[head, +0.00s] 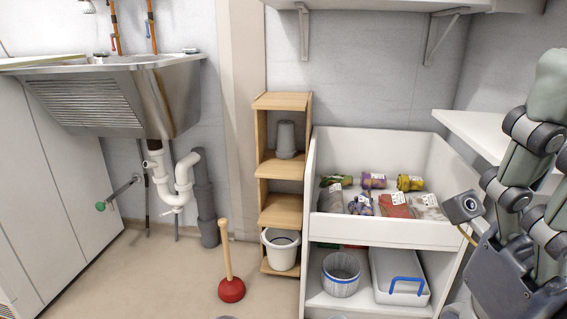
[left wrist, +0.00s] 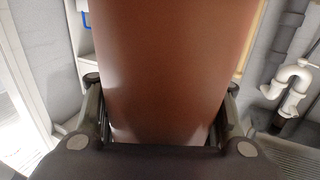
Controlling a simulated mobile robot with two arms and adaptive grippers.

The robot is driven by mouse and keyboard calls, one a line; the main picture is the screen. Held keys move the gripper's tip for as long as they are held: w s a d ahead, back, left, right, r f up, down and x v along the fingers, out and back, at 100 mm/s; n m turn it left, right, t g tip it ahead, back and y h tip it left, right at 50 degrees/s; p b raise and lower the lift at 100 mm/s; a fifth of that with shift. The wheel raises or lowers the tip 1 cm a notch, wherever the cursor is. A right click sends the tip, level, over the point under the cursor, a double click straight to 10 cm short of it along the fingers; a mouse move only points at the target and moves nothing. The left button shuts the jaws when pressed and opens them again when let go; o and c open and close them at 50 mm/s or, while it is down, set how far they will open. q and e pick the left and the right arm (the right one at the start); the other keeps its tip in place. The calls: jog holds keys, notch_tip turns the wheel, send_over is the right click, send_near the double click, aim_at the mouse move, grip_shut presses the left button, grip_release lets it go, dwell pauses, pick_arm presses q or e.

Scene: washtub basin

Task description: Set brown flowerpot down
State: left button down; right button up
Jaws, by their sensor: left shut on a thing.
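The brown flowerpot (left wrist: 160,65) fills the middle of the left wrist view. My left gripper (left wrist: 155,130) is shut on it, with one finger on each side. The pot's top is cut off by the frame, and I cannot tell what is beneath it. Neither the pot nor my left gripper shows in the head view. My right arm is at the right edge of the head view, with part of the right gripper's body (head: 505,285) low down; its fingers are not visible.
A white shelf unit (head: 385,233) holds several packets and pots above, a striped basket (head: 341,274) and a white box (head: 398,277) below. A narrow wooden shelf (head: 280,208) holds grey pots (head: 286,139) and a white bucket (head: 281,250). A red plunger (head: 231,290) stands on the floor, right of the sink (head: 125,95).

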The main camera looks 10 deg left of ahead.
pick_arm(q)
jog(key=w+r+n+y, duration=0.2)
jog(key=r+y, duration=0.1)
jog(key=r, duration=0.9)
jog(key=w+a+r+n+t+y, duration=0.1)
jog(key=w+r+n+y, duration=0.1)
jog(key=r, duration=1.1)
jog(key=shift+w+n+t+y, duration=0.35)
jog(key=shift+w+y, duration=0.25)
jog(key=shift+y, duration=0.6)
